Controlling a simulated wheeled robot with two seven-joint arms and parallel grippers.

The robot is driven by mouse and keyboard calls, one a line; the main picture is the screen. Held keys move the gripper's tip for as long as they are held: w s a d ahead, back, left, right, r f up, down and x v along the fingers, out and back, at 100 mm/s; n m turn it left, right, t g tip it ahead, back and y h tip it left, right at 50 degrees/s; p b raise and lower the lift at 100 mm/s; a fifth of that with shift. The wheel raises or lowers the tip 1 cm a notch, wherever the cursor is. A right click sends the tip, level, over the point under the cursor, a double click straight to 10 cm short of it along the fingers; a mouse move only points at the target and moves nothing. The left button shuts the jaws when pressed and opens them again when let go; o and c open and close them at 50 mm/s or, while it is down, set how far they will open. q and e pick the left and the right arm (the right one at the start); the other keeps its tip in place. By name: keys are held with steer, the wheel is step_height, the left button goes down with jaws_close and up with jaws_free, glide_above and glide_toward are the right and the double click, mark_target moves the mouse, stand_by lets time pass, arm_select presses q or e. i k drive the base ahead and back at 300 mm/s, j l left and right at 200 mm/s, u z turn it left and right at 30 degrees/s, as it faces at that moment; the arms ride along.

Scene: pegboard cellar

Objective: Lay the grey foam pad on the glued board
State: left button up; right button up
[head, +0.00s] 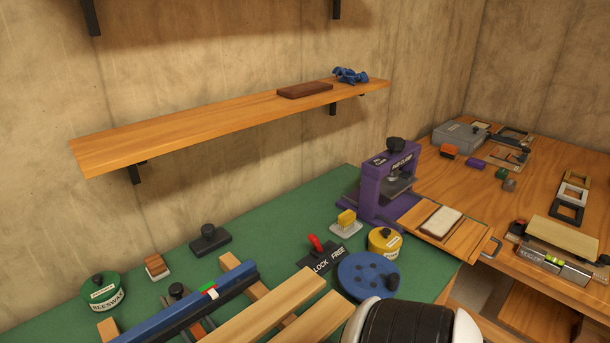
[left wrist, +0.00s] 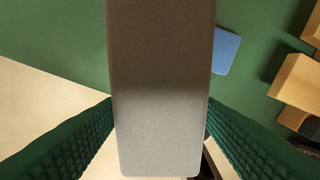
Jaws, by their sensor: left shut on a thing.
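In the left wrist view, my left gripper (left wrist: 160,102) has its green ridged fingers on either side of a long grey pad (left wrist: 162,45) with rounded corners and is shut on it. The pad covers the middle of that view and hides what is behind it. Neither the pad nor my left gripper shows in the head view. There, a small dark brown board with a white top layer (head: 440,221) lies on a wooden tray (head: 413,219) in front of the purple pad clamp (head: 371,196). My right gripper is in neither view.
The green bench top (head: 285,232) holds a yellow tin (head: 384,241), a blue disc (head: 367,276), a red-handled lock switch (head: 320,255) and a blue bar (head: 190,300) with timber strips. The wooden shelf (head: 220,121) hangs above. The right-hand bench (head: 440,170) carries several tools and frames.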

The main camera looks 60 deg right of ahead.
mark_target(444, 220)
steer(key=z, duration=2)
steer(key=l+z, duration=0.1)
steer(key=z, duration=0.35)
steer(key=i+z, duration=0.1)
steer(key=z, duration=0.4)
steer(key=i+z, duration=0.1)
steer(key=z, duration=0.35)
steer(key=i+l, duration=0.15)
steer(key=i, duration=0.4)
steer(key=i+l, duration=0.1)
steer(key=i, duration=0.4)
